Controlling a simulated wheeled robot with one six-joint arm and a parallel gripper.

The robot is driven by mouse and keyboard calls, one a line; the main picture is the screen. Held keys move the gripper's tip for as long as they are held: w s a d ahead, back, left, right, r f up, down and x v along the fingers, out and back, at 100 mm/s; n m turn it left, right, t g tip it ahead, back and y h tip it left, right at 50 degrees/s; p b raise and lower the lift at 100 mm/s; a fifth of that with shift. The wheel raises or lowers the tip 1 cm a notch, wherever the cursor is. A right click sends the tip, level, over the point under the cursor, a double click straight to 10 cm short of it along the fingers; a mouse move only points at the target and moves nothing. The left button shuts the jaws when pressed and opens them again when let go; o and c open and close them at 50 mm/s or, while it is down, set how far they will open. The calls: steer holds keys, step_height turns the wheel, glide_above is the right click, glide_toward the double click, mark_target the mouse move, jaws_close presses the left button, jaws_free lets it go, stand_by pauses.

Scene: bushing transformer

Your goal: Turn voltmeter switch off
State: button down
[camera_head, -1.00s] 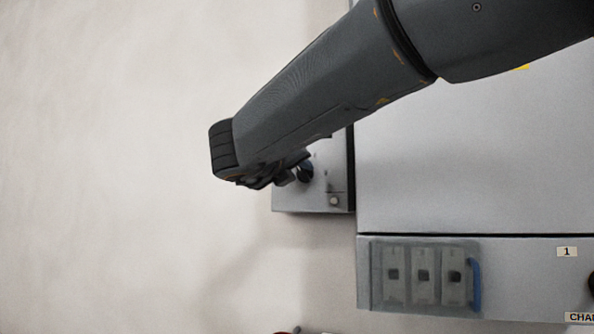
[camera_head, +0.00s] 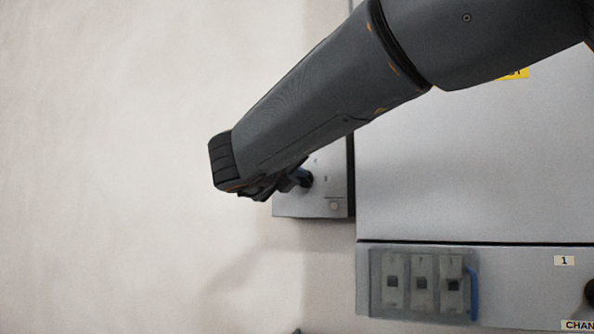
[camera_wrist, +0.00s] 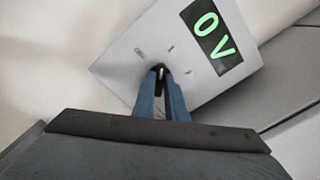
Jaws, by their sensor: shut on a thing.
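The voltmeter box (camera_wrist: 125,65) is a light grey panel, tilted in the wrist view. Its green display (camera_wrist: 216,36) reads 0 V. The dark switch knob (camera_wrist: 160,70) is at the fingertips and mostly hidden between them. My gripper (camera_wrist: 161,82) is shut on this switch, one blue-grey finger on each side. In the head view the box (camera_head: 318,206) is partly covered by my arm, and my gripper (camera_head: 303,179) meets the knob from the left. The display is hidden there.
A large grey cabinet (camera_head: 465,170) stands right of the box. Below it is a clear-covered panel (camera_head: 420,283) with several square switches and a blue handle (camera_head: 474,292). The pale wall at the left is bare.

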steer(key=n+p, duration=0.9)
steer(key=shift+f, duration=0.15)
steer(key=shift+n, duration=0.3)
stand_by(0.3)
steer(key=c, duration=1.8)
jaws_free()
steer(key=shift+a, duration=0.1)
steer(key=b+v, duration=0.1)
steer(key=v, duration=0.6)
steer(key=shift+s, duration=0.35)
